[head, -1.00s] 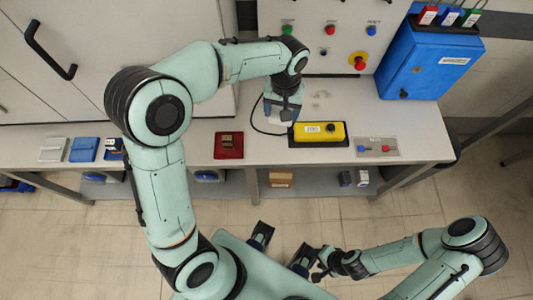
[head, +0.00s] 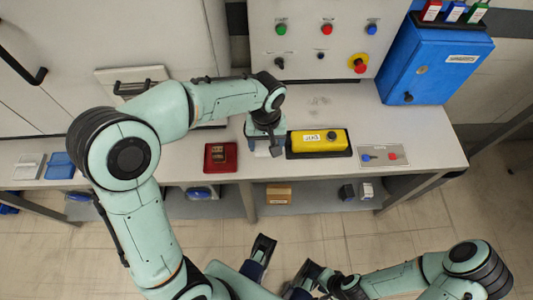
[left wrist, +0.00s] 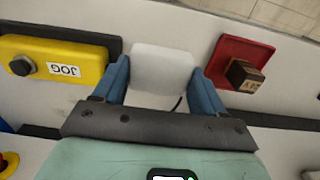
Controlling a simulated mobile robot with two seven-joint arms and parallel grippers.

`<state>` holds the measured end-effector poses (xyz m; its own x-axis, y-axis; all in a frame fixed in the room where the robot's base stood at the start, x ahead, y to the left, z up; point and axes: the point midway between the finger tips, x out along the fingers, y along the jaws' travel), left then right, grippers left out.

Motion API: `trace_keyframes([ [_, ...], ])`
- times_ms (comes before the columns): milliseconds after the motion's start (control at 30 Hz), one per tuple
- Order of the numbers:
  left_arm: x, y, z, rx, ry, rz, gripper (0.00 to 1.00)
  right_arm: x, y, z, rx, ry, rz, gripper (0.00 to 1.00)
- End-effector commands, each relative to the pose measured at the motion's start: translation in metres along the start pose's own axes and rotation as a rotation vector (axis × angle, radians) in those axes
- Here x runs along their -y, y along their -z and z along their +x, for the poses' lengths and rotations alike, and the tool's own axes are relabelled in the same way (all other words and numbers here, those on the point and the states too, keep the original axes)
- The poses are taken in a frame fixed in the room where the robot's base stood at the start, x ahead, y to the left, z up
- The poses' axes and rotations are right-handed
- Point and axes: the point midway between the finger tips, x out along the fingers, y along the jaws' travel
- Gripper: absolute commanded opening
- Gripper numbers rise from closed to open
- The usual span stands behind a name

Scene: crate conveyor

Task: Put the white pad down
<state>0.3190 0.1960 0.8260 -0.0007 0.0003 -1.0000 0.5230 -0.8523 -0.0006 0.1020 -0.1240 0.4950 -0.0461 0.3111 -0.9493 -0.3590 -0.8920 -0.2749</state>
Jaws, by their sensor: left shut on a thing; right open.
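The white pad (left wrist: 164,68) is between the two blue fingers of my left gripper (left wrist: 162,80) in the left wrist view, and they are shut on it. In the head view my left gripper (head: 264,146) is over the bench, between the red tray and the yellow JOG box. The pad is mostly hidden there. I cannot tell whether its underside touches the bench. My right gripper (head: 287,254) is open and empty, low in front of the bench.
The yellow JOG box (head: 318,142) stands right of the pad, and the red tray (head: 220,157) with a small brown block stands left. A grey plate (head: 384,156) with a blue and a red knob lies further right. A blue cabinet (head: 425,65) stands back right. A dark cable lies near the pad.

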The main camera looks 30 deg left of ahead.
Motion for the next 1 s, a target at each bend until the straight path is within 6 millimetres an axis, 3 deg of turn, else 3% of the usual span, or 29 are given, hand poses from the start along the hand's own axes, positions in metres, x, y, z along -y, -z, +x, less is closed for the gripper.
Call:
trace_keyframes([
  [167, 0.0, 0.0, 0.015, 0.001, 0.002, 0.001, 0.38, 0.0, 0.002, 0.003, -0.004, 0.001, -0.001, 0.46],
  [433, 0.001, 0.0, 0.059, 0.002, 0.002, -0.001, 0.38, -0.002, 0.006, 0.011, -0.017, 0.003, -0.002, 0.46],
  [900, 0.0, 0.0, 0.067, 0.0, 0.0, 0.0, 0.38, -0.002, 0.009, 0.013, -0.024, 0.004, -0.002, 0.46],
  [933, 0.0, 0.0, 0.067, 0.0, 0.0, 0.0, 0.77, -0.002, 0.009, 0.013, -0.025, 0.004, -0.002, 0.46],
  [1000, 0.0, 0.0, 0.066, 0.0, 0.0, 0.0, 0.96, -0.002, 0.009, 0.012, -0.024, 0.004, -0.002, 0.46],
])
